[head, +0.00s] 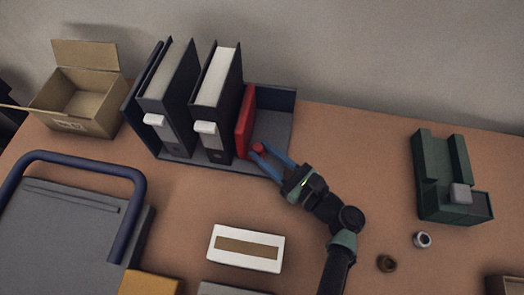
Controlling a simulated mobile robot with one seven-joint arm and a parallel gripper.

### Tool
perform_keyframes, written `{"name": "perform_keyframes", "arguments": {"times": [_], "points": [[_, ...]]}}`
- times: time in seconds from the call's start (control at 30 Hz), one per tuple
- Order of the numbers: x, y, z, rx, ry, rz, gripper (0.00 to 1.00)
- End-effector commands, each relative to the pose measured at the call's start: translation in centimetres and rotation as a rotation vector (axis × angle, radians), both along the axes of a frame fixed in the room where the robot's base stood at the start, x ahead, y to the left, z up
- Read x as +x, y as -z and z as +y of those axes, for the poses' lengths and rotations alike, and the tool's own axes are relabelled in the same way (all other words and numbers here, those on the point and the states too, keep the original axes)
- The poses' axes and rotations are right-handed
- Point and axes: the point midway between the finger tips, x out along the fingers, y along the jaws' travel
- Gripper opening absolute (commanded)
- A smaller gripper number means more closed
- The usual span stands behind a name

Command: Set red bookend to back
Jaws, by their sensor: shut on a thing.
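The red bookend (244,121) stands upright in the dark file holder (281,103), just right of two dark binders. A small red knob (258,149) shows at its front lower edge. My gripper (257,153) reaches in from the lower right, its blue fingers shut on that red part at the holder's front edge. The left binder (172,98) and the right binder (217,100) stand upright with white labels on their spines. The bookend's left face is hidden by the right binder. The holder's floor to the right of the bookend is bare.
An open cardboard box (78,103) stands left of the holder. A grey case with a blue handle (122,225) lies front left. A white box with a brown stripe (246,248) lies in front. A green device (450,178) and two small rings stand right.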

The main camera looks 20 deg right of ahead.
Motion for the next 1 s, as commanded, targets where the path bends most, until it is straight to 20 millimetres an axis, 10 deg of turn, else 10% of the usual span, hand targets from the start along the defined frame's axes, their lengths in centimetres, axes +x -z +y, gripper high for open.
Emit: {"name": "perform_keyframes", "arguments": {"times": [0.57,0.6,0.73,1.0], "points": [[-2.7,0.1,-3.9,0.000,0.007,0.002,0.00],[-2.7,0.1,-4.0,0.000,0.008,0.002,0.39],[-2.7,0.1,-3.9,0.000,0.007,0.002,0.63],[-2.6,0.0,-3.8,0.000,0.002,0.001,0.64]]}}
